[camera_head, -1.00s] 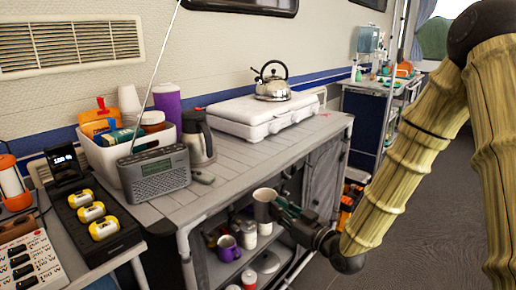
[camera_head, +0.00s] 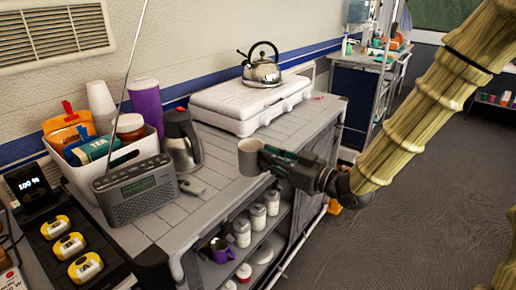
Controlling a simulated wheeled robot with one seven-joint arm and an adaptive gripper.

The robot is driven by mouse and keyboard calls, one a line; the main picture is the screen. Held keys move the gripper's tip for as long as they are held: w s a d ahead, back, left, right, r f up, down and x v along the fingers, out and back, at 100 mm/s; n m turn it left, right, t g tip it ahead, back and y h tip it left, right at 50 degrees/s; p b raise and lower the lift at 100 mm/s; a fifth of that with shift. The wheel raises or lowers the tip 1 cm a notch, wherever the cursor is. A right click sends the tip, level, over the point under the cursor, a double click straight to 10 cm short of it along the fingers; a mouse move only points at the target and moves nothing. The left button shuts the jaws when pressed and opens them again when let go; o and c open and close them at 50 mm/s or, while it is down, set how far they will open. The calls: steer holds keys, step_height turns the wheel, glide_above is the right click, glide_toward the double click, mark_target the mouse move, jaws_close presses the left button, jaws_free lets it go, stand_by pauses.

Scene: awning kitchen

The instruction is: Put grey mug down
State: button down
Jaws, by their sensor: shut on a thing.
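The grey mug (camera_head: 250,157) is held upright over the front part of the grey slatted table (camera_head: 222,187), near its edge. My gripper (camera_head: 268,159) comes in from the right and is shut on the mug's right side. The mug's handle is hidden by the fingers. I cannot tell whether the mug's base touches the tabletop or hovers just above it.
A radio (camera_head: 137,190), a steel jug (camera_head: 182,142) and a white bin (camera_head: 115,160) stand on the table's left part. A white stove case (camera_head: 250,105) with a kettle (camera_head: 262,68) is at the back. Shelves below hold several jars (camera_head: 257,217) and a purple mug (camera_head: 222,250). Bare tabletop lies around the grey mug.

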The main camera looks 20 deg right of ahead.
steer(key=shift+w+d+f, duration=0.5)
steer(key=shift+w+f, duration=0.25)
steer(key=shift+w, duration=1.4)
steer(key=shift+w+d+f, duration=0.45)
steer(key=shift+w+f, duration=0.35)
steer(key=shift+w, duration=1.3)
steer(key=shift+w+d+f, duration=0.5)
steer(key=shift+w+f, duration=0.25)
steer(key=shift+w, duration=1.4)
steer(key=shift+f+b, duration=0.1)
steer(key=shift+b, duration=0.2)
steer(key=shift+f, duration=0.1)
steer(key=c, duration=1.5)
jaws_free()
steer(key=shift+o, duration=0.2)
